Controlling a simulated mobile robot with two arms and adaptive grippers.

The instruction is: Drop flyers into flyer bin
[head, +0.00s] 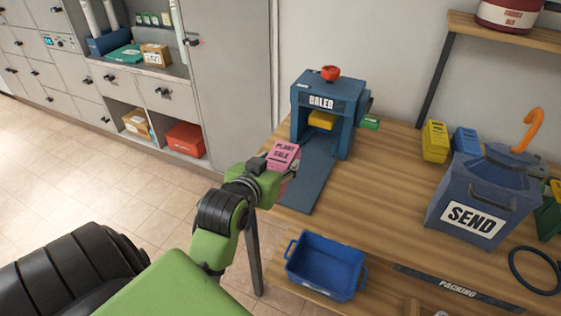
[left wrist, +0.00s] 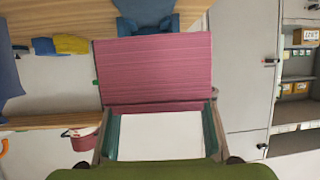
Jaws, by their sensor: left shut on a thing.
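A pink flyer stack (head: 284,153) marked "PLANT SALE" is held in my left gripper (head: 280,174), in the air at the left edge of the wooden bench. In the left wrist view the pink stack (left wrist: 155,68) fills the middle, with a white sheet-like face between the fingers of my left gripper (left wrist: 160,135). An open blue bin (head: 325,268) sits low at the bench front, below and right of the gripper. I see no flyer label on it and cannot tell whether it is the flyer bin. My right gripper is out of view.
A blue baler (head: 326,112) with a dark mat stands behind the gripper. A blue box marked "SEND" (head: 478,200) stands at the right of the bench (head: 385,200). Grey lockers (head: 228,75) line the back left. The tiled floor at left is clear.

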